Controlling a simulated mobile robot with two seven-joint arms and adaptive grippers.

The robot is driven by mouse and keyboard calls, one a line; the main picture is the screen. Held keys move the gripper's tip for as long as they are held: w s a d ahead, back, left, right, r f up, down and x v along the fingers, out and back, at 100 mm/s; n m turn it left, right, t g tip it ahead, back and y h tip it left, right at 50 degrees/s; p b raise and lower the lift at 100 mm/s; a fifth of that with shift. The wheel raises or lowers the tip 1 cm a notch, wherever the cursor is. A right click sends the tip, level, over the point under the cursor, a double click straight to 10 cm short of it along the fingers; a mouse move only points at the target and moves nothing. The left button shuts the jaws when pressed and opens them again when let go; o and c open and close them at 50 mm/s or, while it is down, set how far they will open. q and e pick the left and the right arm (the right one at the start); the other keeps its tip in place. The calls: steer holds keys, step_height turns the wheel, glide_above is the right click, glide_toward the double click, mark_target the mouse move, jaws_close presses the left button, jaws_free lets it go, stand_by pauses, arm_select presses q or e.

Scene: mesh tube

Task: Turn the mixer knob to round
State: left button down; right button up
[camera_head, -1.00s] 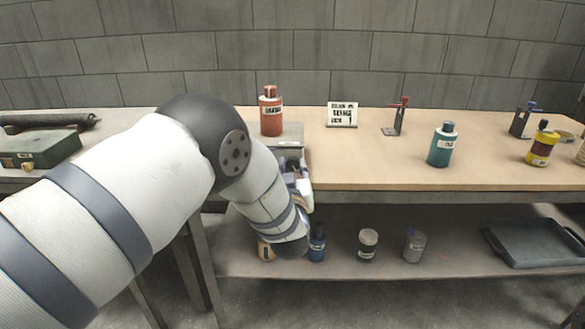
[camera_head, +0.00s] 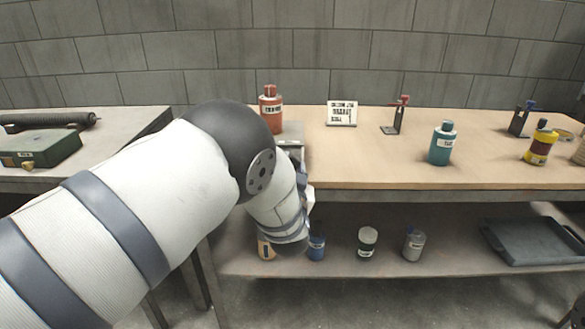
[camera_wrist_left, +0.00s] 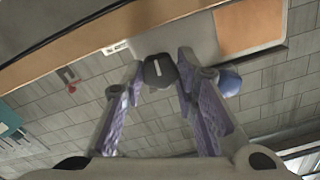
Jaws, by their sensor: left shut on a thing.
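The mixer is a grey box with a pale plate (camera_head: 290,142) at the left end of the wooden bench, mostly hidden behind my left arm in the head view. In the left wrist view its grey face (camera_wrist_left: 190,42) carries a dark knob (camera_wrist_left: 157,72) with a short white mark that stands slightly tilted. My left gripper (camera_wrist_left: 160,79) is shut on the knob, one purple-grey finger on each side. In the head view my arm hides most of this gripper. My right gripper is not in view.
An orange-red bottle (camera_head: 270,110) stands behind the mixer. A white sign (camera_head: 342,113), a red-topped bracket (camera_head: 398,115), a teal bottle (camera_head: 442,144) and a yellow bottle (camera_head: 541,146) stand along the bench (camera_head: 370,172). Small jars and a tray (camera_head: 535,242) sit on the lower shelf.

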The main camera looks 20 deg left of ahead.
arm_select(q)
steer(key=shift+r, duration=0.1)
stand_by(0.3)
steer(key=c, duration=1.3)
jaws_free()
steer(key=v, duration=0.7)
steer(key=shift+s, duration=0.25)
